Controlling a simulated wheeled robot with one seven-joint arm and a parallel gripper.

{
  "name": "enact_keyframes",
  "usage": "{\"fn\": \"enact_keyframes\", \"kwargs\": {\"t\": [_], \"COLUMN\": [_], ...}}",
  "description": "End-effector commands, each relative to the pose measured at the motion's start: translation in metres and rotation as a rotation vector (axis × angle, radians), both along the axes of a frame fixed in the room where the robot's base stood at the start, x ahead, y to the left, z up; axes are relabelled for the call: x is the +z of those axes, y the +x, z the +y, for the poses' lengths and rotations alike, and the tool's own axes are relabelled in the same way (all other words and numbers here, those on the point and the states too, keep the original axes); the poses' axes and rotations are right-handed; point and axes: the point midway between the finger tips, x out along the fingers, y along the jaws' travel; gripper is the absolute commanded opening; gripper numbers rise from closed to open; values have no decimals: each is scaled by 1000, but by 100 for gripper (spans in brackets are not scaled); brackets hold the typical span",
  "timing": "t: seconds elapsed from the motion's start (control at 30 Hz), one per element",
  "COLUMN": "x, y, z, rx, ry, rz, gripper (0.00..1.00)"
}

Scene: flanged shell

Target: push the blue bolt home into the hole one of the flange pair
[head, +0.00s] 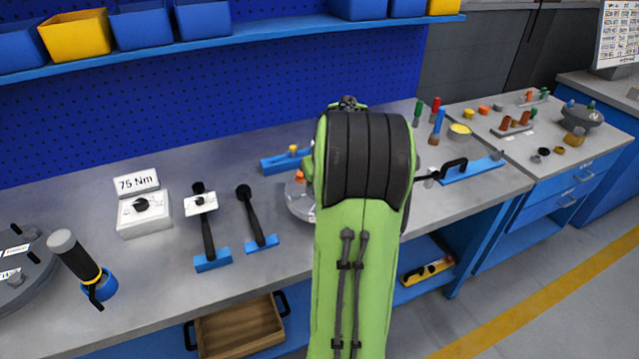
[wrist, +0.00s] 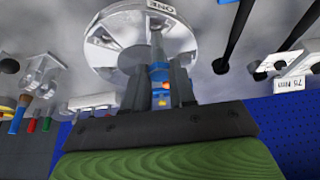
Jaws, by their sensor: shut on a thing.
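The flange pair (wrist: 108,45) is a round pale grey disc with openings, and a label reading ONE (wrist: 161,7) is on its rim in the wrist view. My gripper (wrist: 160,80) is shut on the blue bolt (wrist: 158,72), over the flange near its rim. A grey shank runs from the blue part toward the label side. The fingers cover part of the bolt, and I cannot tell how deep its tip sits in hole one. In the head view my arm hides the gripper and bolt; only the left edge of the flange pair (head: 299,204) shows.
Two black-handled tools (head: 256,215) lie left of the flange, with a 75 Nm sign (head: 137,183) beyond. A blue holder (head: 285,162) is behind it. Coloured pegs (head: 437,122) stand to the right. A shelf with bins (head: 203,19) hangs above the back.

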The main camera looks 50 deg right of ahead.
Motion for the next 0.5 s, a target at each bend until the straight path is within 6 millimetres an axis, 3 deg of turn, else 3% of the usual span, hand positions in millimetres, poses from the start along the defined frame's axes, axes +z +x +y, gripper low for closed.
{"fn": "enact_keyframes", "kwargs": {"t": [0.5], "x": [-14], "y": [0], "z": [0], "rx": [0], "ry": [-1], "rz": [-1], "gripper": [0]}}
